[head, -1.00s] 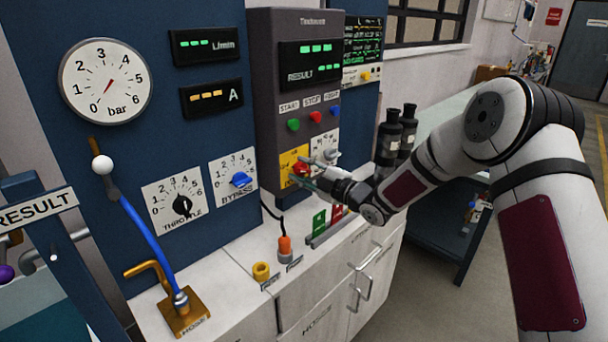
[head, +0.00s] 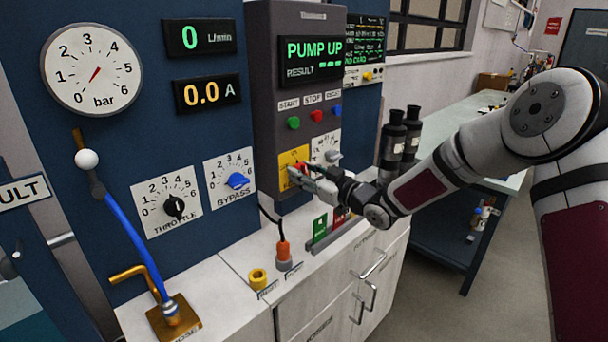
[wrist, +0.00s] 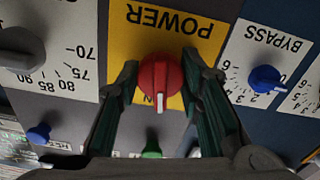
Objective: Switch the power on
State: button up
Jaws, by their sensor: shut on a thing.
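The red power knob (wrist: 160,78) sits on a yellow POWER plate (wrist: 205,28), which appears upside down in the wrist view. Its white mark points down in that view. My gripper (wrist: 160,82) is shut on the knob, with one finger on each side. In the head view, my gripper (head: 303,175) reaches from the right to the yellow plate (head: 286,157) low on the dark grey panel, mostly hiding the knob. The panel's display (head: 314,56) is lit and reads PUMP UP. The flow readout (head: 198,37) shows 0 and the current readout (head: 207,94) shows 0.0.
The blue bypass knob (head: 237,181) and black throttle knob (head: 174,207) are to the left. Green (head: 293,122), red (head: 316,115) and blue (head: 334,109) buttons sit above the plate. A hose (head: 130,235) stands at the lower left.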

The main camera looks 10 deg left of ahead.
jog(key=shift+f+m, duration=0.15)
jog(key=shift+m, duration=1.05)
jog(key=o, duration=1.2)
jog(key=shift+d, duration=0.1)
jog(key=v, duration=1.2)
jog(key=shift+s, duration=0.1)
